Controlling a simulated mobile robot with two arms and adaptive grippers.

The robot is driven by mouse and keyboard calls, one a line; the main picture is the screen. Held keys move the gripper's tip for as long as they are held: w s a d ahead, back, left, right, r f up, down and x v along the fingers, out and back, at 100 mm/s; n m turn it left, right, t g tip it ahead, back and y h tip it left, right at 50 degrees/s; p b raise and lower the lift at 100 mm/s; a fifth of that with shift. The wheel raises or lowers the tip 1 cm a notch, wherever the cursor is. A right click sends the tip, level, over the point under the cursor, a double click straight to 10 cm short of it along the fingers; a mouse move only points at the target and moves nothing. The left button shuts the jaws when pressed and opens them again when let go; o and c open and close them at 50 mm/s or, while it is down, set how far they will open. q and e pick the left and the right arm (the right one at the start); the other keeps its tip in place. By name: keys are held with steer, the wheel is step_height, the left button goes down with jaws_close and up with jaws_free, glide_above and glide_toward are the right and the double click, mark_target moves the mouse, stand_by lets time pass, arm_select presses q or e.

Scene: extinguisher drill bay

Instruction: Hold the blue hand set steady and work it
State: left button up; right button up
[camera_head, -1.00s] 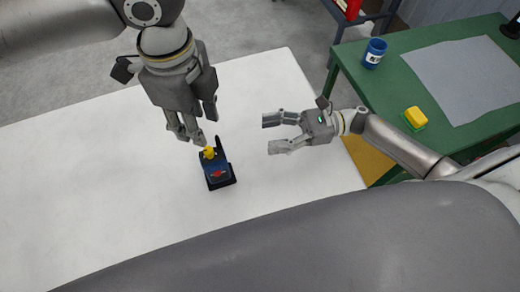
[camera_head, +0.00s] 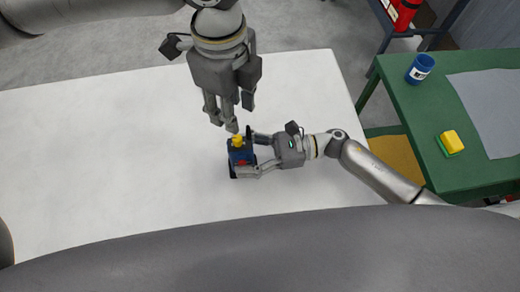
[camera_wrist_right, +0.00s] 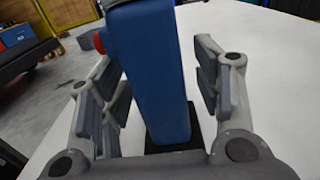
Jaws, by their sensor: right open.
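The blue hand set (camera_head: 242,157) stands on the white table, with a yellow part (camera_head: 237,141) on its top and a red spot on its side. In the right wrist view its blue body (camera_wrist_right: 155,75) rises between the fingers from a black base. My right gripper (camera_head: 254,154) is open with its fingers on either side of the set; gaps show between fingers and body. My left gripper (camera_head: 238,116) hangs just above the yellow part, pointing down. Whether its fingers are closed is unclear, and contact with the yellow part cannot be told.
The white table (camera_head: 110,150) is otherwise clear. At right a green table (camera_head: 400,95) holds a blue mug (camera_head: 420,68), a yellow-and-green block (camera_head: 450,142) and a grey mat (camera_head: 490,95). A red object (camera_head: 404,14) sits on a rack at the top right.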

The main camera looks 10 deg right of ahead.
mark_target(237, 138)
steer(key=shift+a, duration=0.3)
jaws_close()
arm_select(q)
steer(key=shift+o, duration=0.5)
step_height(237, 138, down, 10)
steer(key=n, duration=0.9)
steer(key=shift+f, duration=0.15)
steer(key=shift+c, duration=0.4)
jaws_close()
